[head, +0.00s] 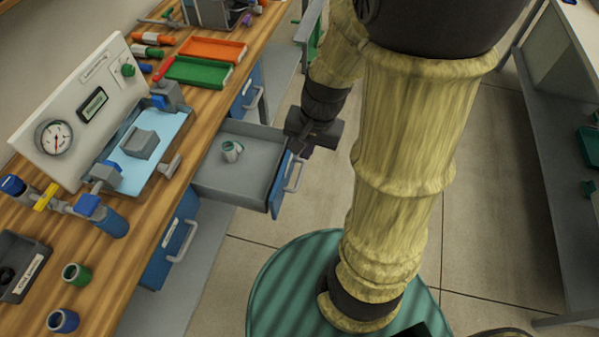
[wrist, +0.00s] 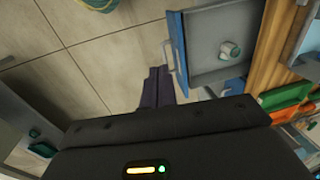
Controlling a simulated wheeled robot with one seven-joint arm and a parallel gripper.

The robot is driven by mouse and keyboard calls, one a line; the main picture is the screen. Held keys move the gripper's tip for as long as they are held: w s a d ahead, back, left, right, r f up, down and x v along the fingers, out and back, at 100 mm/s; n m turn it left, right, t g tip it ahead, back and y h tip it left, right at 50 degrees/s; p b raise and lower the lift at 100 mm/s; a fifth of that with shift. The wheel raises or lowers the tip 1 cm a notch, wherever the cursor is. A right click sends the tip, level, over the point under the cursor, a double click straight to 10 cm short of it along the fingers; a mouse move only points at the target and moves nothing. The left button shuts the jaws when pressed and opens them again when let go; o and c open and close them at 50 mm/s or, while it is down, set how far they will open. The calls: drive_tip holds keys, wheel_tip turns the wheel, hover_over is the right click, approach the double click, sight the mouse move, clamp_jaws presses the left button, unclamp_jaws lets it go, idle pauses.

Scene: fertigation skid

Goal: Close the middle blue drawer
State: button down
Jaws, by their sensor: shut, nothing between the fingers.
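The middle blue drawer (head: 275,185) is pulled out from under the wooden bench, its grey tray exposed. A small white and teal fitting (head: 232,151) lies inside it. Its blue front carries a pale vertical-looking handle (head: 294,173). The drawer also shows in the wrist view (wrist: 179,50), with the handle (wrist: 166,56) facing left. My gripper (head: 300,152) is at the far end of the drawer front. In the wrist view my dark fingers (wrist: 156,86) are together and empty, beside the front's lower end. I cannot tell whether they touch it.
Closed blue drawers flank the open one, a nearer one (head: 170,240) and a farther one (head: 246,95). The bench top holds a gauge panel (head: 75,110), a green tray (head: 198,72) and an orange tray (head: 212,50). A grey shelf unit (head: 555,150) stands right.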

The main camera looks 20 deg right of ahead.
drive_tip(key=w+d+f+m+y+b, duration=0.2)
drive_tip(key=w+f+m+b, duration=0.1)
drive_tip(key=f+m+b, duration=0.4)
drive_tip(key=w+d+f+m+y+b, duration=0.2)
drive_tip(key=w+f+m+b, duration=0.15)
drive_tip(key=f+b, duration=0.35)
drive_tip(key=m+t+y+b, duration=0.2)
drive_tip(key=m+t+b, duration=0.2)
drive_tip(key=m+b, duration=0.3)
approach(291, 166)
drive_tip(key=shift+s+d+r+m+p, duration=0.2)
drive_tip(key=shift+s+d+r+p, duration=0.2)
drive_tip(key=shift+d+r, duration=0.2)
drive_tip(key=shift+s+d+r+m+p, duration=0.15)
drive_tip(key=shift+s+d+r+p, duration=0.25)
drive_tip(key=shift+d+r, duration=0.25)
drive_tip(key=shift+f, duration=0.1)
drive_tip(key=b+x, duration=0.2)
drive_tip(key=x, duration=0.8)
drive_tip(key=shift+w, duration=0.1)
